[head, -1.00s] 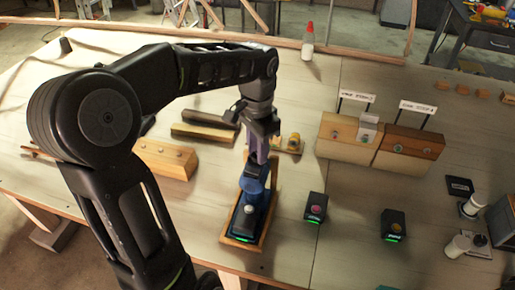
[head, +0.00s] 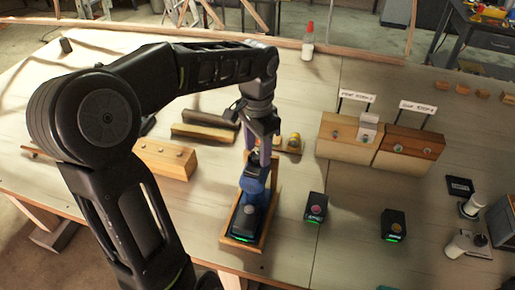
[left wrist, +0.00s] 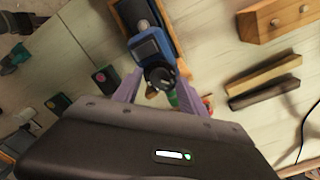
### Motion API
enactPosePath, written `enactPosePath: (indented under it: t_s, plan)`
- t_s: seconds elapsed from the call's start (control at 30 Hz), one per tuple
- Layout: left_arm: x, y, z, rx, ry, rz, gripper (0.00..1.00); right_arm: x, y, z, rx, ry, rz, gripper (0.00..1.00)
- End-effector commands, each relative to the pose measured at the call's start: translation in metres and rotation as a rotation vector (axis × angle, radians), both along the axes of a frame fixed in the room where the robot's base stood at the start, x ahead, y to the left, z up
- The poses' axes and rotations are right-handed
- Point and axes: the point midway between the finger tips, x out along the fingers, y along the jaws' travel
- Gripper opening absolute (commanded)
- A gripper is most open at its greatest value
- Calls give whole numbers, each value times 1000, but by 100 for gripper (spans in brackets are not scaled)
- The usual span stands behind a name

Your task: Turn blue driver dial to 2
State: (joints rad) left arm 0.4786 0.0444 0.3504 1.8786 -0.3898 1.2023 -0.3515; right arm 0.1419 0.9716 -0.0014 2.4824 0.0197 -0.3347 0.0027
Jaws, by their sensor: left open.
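The blue driver (head: 250,188) lies in a wooden tray (head: 229,228) near the table's front, with its black base toward me. In the left wrist view the blue driver (left wrist: 148,45) shows a small screen and a black round dial (left wrist: 160,76) at its end. My left gripper (head: 256,150) is above the driver's far end, pointing down. In the left wrist view its two purple fingers (left wrist: 158,88) are apart, one on each side of the dial, with gaps visible. I cannot read the dial's number. My right gripper is not in view.
Two dark battery-like blocks with green lights (head: 315,207) (head: 393,225) stand right of the tray. A red-capped bottle (head: 308,45) stands behind.

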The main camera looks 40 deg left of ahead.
Motion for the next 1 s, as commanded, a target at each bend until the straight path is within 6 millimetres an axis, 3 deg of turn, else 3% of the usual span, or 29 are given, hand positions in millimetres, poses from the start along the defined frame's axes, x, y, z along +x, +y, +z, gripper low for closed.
enactPosePath:
  t_s: [0.37,0.5,1.0]
  plan:
    - [1,0,52,0,-5,0,49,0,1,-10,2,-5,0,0]
    - [0,0,72,-1,-2,0,49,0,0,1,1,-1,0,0]
    - [0,0,75,1,-1,0,49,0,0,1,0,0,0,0]
